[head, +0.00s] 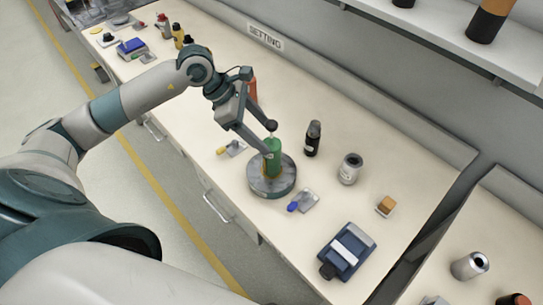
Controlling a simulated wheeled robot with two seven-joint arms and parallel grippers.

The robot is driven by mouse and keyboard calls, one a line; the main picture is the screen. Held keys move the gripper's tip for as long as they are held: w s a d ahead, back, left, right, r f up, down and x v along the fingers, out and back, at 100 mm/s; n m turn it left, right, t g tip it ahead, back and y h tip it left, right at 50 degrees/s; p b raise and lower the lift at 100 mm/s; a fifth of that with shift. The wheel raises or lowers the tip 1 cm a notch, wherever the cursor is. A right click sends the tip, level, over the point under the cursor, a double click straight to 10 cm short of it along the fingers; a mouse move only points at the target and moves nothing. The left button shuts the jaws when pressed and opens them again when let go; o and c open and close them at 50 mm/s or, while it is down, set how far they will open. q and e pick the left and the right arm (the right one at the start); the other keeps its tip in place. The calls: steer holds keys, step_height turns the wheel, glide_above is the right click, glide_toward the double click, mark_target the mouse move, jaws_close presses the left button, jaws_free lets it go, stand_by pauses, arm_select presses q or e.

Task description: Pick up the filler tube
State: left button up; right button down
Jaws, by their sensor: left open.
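A green tube (273,163), which I take to be the filler tube, stands upright on a round grey stand (262,187) on the bench. My left gripper (269,139) reaches down to it from the upper left. Its fingers are apart at the tube's upper end, and one finger covers part of the tube. I cannot tell whether the fingers touch it. My right gripper is out of view.
A black bottle (313,138) and a grey can (350,168) stand right of the stand. A blue device (347,251), an orange block (386,206) and a blue-tipped item (301,201) lie nearer. A red-orange cylinder (253,90) is behind the gripper. A shelf (440,38) overhangs the back right.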

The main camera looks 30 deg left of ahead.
mark_target(271, 143)
arm_select(q)
steer(key=shift+d+f+p, duration=0.3)
steer(key=shift+d+p, duration=0.05)
steer(key=shift+p, duration=0.15)
steer(key=p+x, duration=0.2)
steer(key=x, duration=0.1)
steer(key=shift+s+d+f, duration=0.15)
steer(key=shift+f, duration=0.1)
steer(key=shift+d+f, duration=0.1)
steer(key=shift+f, duration=0.25)
jaws_close()
